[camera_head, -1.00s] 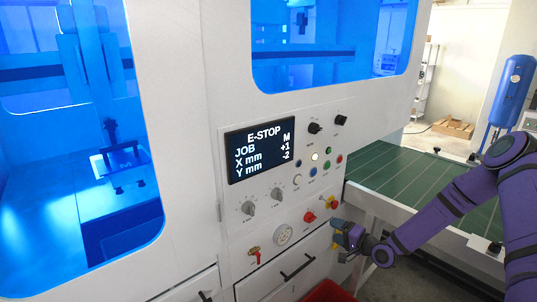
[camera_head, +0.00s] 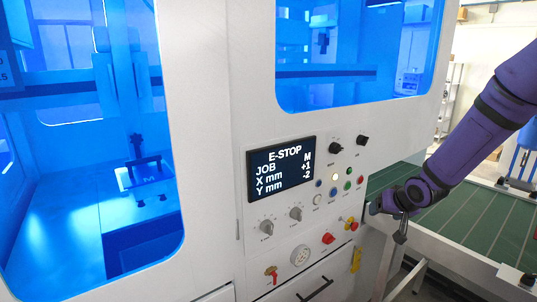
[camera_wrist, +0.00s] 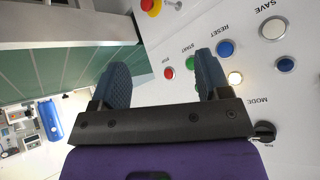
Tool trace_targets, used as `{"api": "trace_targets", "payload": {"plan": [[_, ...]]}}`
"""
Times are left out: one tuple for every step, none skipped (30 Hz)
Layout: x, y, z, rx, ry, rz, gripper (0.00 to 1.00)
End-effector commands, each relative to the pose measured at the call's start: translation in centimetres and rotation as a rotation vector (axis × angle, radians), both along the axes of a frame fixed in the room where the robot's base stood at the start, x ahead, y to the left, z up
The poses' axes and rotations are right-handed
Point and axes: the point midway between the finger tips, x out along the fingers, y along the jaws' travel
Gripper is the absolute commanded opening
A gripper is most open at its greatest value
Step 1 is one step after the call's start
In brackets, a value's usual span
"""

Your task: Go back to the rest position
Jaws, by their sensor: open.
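My gripper (camera_wrist: 160,78) is open and empty in the wrist view, its two blue fingers spread apart in front of the white control panel. In the head view my gripper (camera_head: 377,207) hangs at the end of my purple arm, right of the panel and near the green conveyor. The finger gap is not clear in that view. The display (camera_head: 281,168) reads E-STOP, JOB M, X mm +1, Y mm -2. A red and yellow emergency stop button (camera_head: 352,225) sits on the panel's lower right, just left of my gripper.
The green conveyor (camera_head: 470,225) with a white rim lies right of the machine. Knobs (camera_head: 296,213), coloured buttons (camera_head: 348,185) and a drawer handle (camera_head: 315,291) stick out of the machine front. Blue windows (camera_head: 90,240) close off its inside. A blue tank (camera_wrist: 47,118) stands farther back.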

Motion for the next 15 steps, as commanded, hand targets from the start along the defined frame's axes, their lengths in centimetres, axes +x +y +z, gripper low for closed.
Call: {"api": "trace_targets", "payload": {"plan": [[-0.7, 0.0, 1.8, -0.041, 0.000, -0.002, 0.70], [-1.2, -0.1, 2.5, -0.062, 0.006, -0.006, 0.70], [-1.9, -0.1, 3.6, -0.089, 0.013, -0.009, 0.70], [-2.4, -0.2, 4.4, -0.108, 0.018, -0.012, 0.70], [-2.9, -0.2, 5.2, -0.126, 0.022, -0.016, 0.70], [-3.7, -0.2, 6.3, -0.151, 0.028, -0.019, 0.70], [-4.3, -0.3, 7.1, -0.167, 0.033, -0.024, 0.70], [-4.9, -0.3, 7.8, -0.183, 0.038, -0.026, 0.70], [-5.7, -0.2, 8.8, -0.202, 0.046, -0.032, 0.70], [-6.4, -0.2, 9.6, -0.217, 0.051, -0.035, 0.70], [-7.1, -0.2, 10.3, -0.229, 0.056, -0.039, 0.70], [-8.0, -0.2, 11.2, -0.245, 0.063, -0.043, 0.70], [-8.8, -0.1, 11.9, -0.255, 0.068, -0.047, 0.70], [-9.5, -0.1, 12.6, -0.265, 0.073, -0.050, 0.70], [-10.5, 0.0, 13.5, -0.276, 0.080, -0.053, 0.70]]}}
